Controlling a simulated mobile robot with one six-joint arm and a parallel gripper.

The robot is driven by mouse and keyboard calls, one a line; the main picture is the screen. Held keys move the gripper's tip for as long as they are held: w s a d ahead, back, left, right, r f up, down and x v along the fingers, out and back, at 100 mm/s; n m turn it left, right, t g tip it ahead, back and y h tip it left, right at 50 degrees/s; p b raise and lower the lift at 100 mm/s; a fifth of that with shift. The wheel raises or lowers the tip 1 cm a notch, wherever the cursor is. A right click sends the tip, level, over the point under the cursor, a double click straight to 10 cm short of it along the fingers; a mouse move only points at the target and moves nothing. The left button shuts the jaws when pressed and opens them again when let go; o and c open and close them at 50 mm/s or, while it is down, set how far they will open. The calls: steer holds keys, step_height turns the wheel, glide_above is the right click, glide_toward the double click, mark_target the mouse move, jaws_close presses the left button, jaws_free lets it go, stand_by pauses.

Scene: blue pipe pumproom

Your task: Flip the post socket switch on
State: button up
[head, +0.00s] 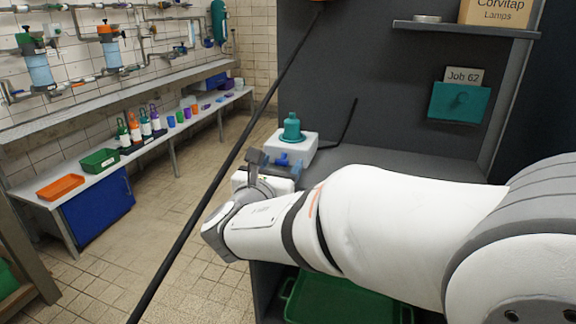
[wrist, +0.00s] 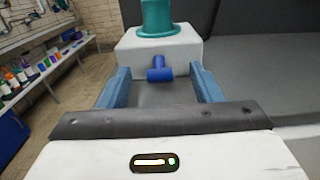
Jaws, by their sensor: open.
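A white box (head: 304,146) stands on the grey worktop with a teal stepped piece (head: 292,126) on top. In the wrist view the box (wrist: 187,52) is straight ahead, and the teal piece (wrist: 156,18) is cut off at the top. A short blue switch lever (wrist: 160,70) sticks out of the box's near face. My gripper (wrist: 160,76) is open, with one blue finger on each side of the lever. Gaps show between lever and both fingers. In the head view my gripper (head: 270,160) is partly hidden by my wrist; the lever (head: 283,160) shows just beyond it.
A long black rod (head: 225,165) crosses the head view diagonally. A shorter dark rod (head: 350,122) rises behind the box. A teal holder (head: 460,103) hangs on the dark back panel. A green tray (head: 340,303) lies below my arm. The worktop right of the box is clear.

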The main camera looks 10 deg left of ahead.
steer(key=c, duration=1)
steer(key=shift+r, duration=0.1)
